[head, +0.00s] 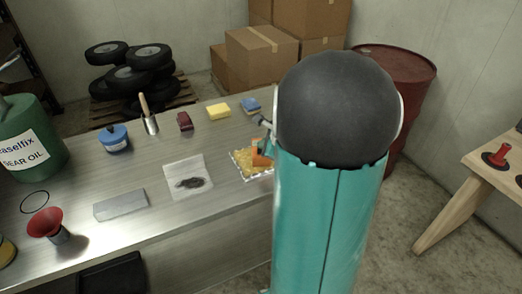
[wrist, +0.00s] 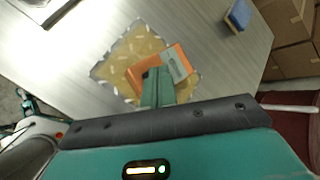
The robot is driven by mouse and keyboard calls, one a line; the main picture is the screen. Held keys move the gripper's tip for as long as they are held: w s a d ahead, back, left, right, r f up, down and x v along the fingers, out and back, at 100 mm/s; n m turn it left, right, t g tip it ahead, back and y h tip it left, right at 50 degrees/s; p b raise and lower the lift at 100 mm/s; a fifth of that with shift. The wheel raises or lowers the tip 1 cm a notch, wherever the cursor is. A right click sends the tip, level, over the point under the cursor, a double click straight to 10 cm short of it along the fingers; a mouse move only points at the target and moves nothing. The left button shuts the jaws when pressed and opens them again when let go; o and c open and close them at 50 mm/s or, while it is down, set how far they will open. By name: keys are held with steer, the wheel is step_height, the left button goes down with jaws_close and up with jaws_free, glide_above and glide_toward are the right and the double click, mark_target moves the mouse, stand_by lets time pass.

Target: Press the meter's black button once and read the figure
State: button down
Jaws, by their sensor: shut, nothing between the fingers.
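The black button is not clearly visible and may be hidden by the fingers. In the head view, the meter (head: 260,159) is partly hidden by my arm, at the right end of the bench.
A blue block (head: 251,105), a yellow sponge (head: 218,111) and a dark red item (head: 184,121) stand behind the meter. A white sheet with dark filings (head: 176,168) lies to its left. A red barrel (head: 408,68) stands behind my arm.

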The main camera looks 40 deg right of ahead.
steer(key=shift+f, duration=0.45)
stand_by(0.5)
stand_by(0.3)
steer(key=shift+r, duration=0.9)
steer(key=shift+r, duration=2.5)
